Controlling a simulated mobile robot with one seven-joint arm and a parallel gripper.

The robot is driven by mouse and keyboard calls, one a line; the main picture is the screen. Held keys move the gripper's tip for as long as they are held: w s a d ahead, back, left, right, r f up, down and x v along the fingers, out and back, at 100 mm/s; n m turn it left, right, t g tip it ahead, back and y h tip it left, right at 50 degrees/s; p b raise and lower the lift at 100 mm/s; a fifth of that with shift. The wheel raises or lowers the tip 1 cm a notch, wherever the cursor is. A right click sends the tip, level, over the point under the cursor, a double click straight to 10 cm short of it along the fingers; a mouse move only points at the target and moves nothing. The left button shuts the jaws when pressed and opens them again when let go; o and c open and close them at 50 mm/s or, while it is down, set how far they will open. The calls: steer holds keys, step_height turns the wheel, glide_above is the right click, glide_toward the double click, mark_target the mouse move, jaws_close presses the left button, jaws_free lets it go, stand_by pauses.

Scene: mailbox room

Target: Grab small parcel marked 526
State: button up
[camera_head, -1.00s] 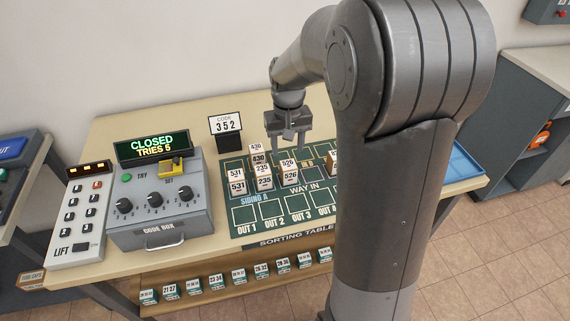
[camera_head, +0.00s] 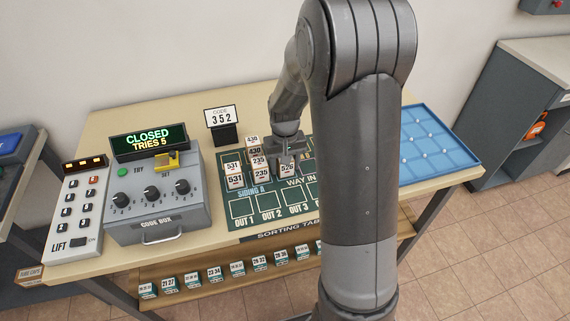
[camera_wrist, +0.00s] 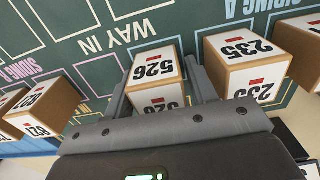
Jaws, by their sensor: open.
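The small parcel marked 526 (camera_head: 287,171) is a brown box with white number labels, standing on the green sorting mat (camera_head: 240,208). In the wrist view, parcel 526 (camera_wrist: 154,66) sits between the two fingers of my gripper (camera_wrist: 163,88), one finger on each side. My gripper (camera_head: 287,158) is open and low over the parcel in the head view. Parcel 235 (camera_wrist: 246,62) stands close beside one finger in the wrist view. I cannot tell whether either finger touches a parcel.
Parcels 531 (camera_head: 234,180) and 430 (camera_head: 254,152) stand near 235 on the mat. Another parcel (camera_wrist: 42,108) stands on the other side in the wrist view.

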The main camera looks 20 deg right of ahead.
steer(key=shift+f, duration=0.1)
steer(key=shift+c, duration=0.2)
steer(key=c, duration=0.7)
steer(key=shift+c, duration=0.2)
